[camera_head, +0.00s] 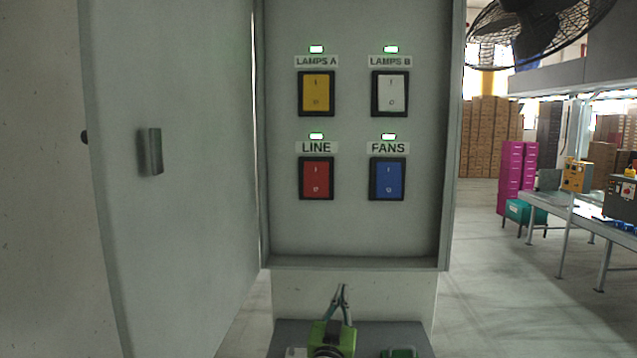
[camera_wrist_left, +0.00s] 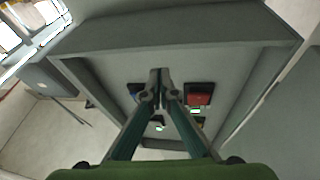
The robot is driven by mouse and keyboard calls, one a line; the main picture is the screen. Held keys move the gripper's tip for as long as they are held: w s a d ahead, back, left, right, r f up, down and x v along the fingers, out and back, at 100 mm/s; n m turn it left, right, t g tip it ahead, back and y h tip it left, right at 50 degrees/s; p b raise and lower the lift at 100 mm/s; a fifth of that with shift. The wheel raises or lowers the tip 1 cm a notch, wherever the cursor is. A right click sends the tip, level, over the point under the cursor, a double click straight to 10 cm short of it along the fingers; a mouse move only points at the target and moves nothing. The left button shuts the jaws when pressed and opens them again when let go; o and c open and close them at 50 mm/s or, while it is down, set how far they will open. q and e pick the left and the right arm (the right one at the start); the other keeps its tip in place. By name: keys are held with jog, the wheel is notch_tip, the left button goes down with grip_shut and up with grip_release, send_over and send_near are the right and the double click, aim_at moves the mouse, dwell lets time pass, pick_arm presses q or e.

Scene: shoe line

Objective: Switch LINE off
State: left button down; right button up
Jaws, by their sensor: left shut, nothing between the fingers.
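The red LINE switch (camera_head: 316,178) is at the lower left of the panel (camera_head: 352,229), with its green lamp (camera_head: 316,136) lit above the label. In the left wrist view the red switch (camera_wrist_left: 199,95) shows upside down, right of my fingers. My left gripper (camera_head: 342,288) is below the panel in the head view, fingers pointing up, tips together and empty. In the left wrist view its shut fingertips (camera_wrist_left: 160,73) appear between the blue and red switches. Whether they touch the panel is unclear. My right gripper is not seen.
The blue FANS switch (camera_head: 387,179) is right of LINE; yellow LAMPS A (camera_head: 316,93) and white LAMPS B (camera_head: 389,93) are above. Their green lamps are lit. The cabinet door (camera_head: 175,220) stands open at left. A fan (camera_head: 535,25) is at upper right.

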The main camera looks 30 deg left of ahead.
pick_arm(q)
jog(key=s+a+r+n+y+p, duration=0.1)
jog(key=s+a+r+y, duration=0.1)
jog(key=r, duration=0.7)
jog(key=s+a+r+n+y+p, duration=0.1)
jog(key=s+a+r+n+y, duration=0.1)
jog(key=r, duration=0.7)
jog(key=shift+a+r+t+y, duration=0.15)
jog(key=shift+a+t+y, duration=0.3)
jog(key=shift+y, duration=0.15)
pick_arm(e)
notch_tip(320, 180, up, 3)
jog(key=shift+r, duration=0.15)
pick_arm(q)
jog(key=shift+s, duration=0.1)
